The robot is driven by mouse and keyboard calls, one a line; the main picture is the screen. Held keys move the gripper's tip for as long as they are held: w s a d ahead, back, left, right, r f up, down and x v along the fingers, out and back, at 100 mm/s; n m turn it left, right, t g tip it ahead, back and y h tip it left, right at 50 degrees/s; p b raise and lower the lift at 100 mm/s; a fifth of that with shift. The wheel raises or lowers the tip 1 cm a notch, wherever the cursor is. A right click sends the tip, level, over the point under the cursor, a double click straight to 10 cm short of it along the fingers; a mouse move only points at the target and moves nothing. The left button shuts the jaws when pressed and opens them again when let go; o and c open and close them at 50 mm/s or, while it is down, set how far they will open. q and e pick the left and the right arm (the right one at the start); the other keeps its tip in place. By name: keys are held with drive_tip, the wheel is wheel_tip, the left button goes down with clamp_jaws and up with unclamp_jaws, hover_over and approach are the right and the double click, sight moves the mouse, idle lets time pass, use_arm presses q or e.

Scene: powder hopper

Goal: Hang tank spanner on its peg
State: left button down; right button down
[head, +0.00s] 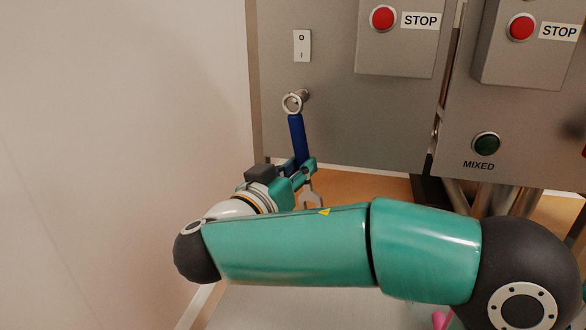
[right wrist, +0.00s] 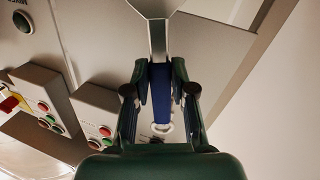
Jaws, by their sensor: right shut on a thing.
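The tank spanner (head: 297,137) has a blue handle, a silver ring at its top end and a silver open jaw at its lower end. It stands nearly upright in front of the grey panel. My right gripper (head: 303,170) is shut on its lower part. The ring overlaps the short metal peg (head: 305,94) in the head view; I cannot tell whether it is around the peg or just in front of it. My left gripper is not in view.
The grey panel (head: 342,125) carries a white switch (head: 302,45) above the peg. Boxes with red STOP buttons (head: 383,18) and a dark green MIXED button (head: 487,144) are to the right. A pale wall (head: 120,120) stands close on the left.

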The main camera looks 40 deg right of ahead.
drive_tip(key=shift+w+p+x, duration=0.15)
drive_tip(key=shift+p+x, duration=0.35)
drive_tip(key=shift+x, duration=0.3)
drive_tip(key=shift+w+p+x, duration=0.2)
drive_tip(key=shift+p+x, duration=0.3)
drive_tip(key=shift+x, duration=0.25)
drive_tip(key=shift+w+f+b, duration=0.1)
drive_tip(key=shift+f+b, duration=0.3)
drive_tip(key=shift+b, duration=0.25)
drive_tip(key=shift+w+d+f+b, duration=0.15)
drive_tip(key=shift+w+d+b, duration=0.1)
drive_tip(key=shift+b, duration=0.75)
drive_tip(key=c, duration=0.9)
unclamp_jaws()
